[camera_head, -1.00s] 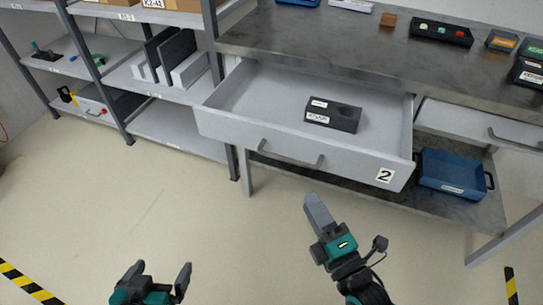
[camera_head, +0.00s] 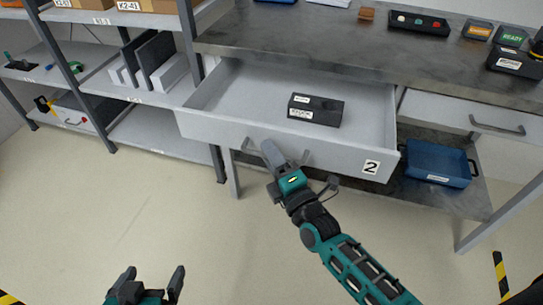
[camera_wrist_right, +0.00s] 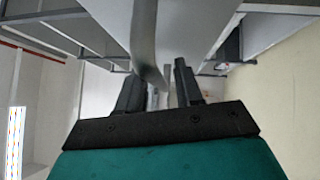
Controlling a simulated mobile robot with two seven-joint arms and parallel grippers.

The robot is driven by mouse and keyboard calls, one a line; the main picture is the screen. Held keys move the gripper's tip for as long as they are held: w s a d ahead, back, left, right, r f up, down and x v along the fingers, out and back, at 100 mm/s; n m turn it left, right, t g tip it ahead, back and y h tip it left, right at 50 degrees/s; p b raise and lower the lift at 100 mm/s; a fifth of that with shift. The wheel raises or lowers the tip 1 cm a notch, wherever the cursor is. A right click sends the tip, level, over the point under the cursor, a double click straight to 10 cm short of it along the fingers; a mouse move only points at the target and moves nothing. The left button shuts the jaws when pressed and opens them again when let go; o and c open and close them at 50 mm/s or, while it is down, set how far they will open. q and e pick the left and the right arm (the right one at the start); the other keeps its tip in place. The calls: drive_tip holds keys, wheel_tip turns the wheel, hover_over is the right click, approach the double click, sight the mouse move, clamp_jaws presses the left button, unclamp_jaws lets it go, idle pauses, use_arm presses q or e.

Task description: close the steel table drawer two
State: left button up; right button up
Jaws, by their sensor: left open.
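Drawer two (camera_head: 345,162), light grey with a "2" label, is pulled out under the steel table (camera_head: 300,42). A black box with white labels (camera_head: 316,110) lies inside it. My right gripper (camera_head: 272,150) is at the drawer's front, over the left part of its bar handle (camera_head: 306,158). In the right wrist view, my right gripper's fingers (camera_wrist_right: 160,85) are apart, with a grey bar (camera_wrist_right: 144,38) running between them; whether they touch it is unclear. My left gripper (camera_head: 154,274) is open and empty, low over the floor, away from the drawer.
A second, shut drawer (camera_head: 450,112) is to the right. A blue bin (camera_head: 438,163) stands on the table's lower shelf. Grey shelving (camera_head: 160,135) is close on the left. Small boxes and a black tray (camera_head: 418,22) lie on the tabletop. The floor in front is clear.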

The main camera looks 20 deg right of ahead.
clamp_jaws()
idle(0.3)
idle(0.4)
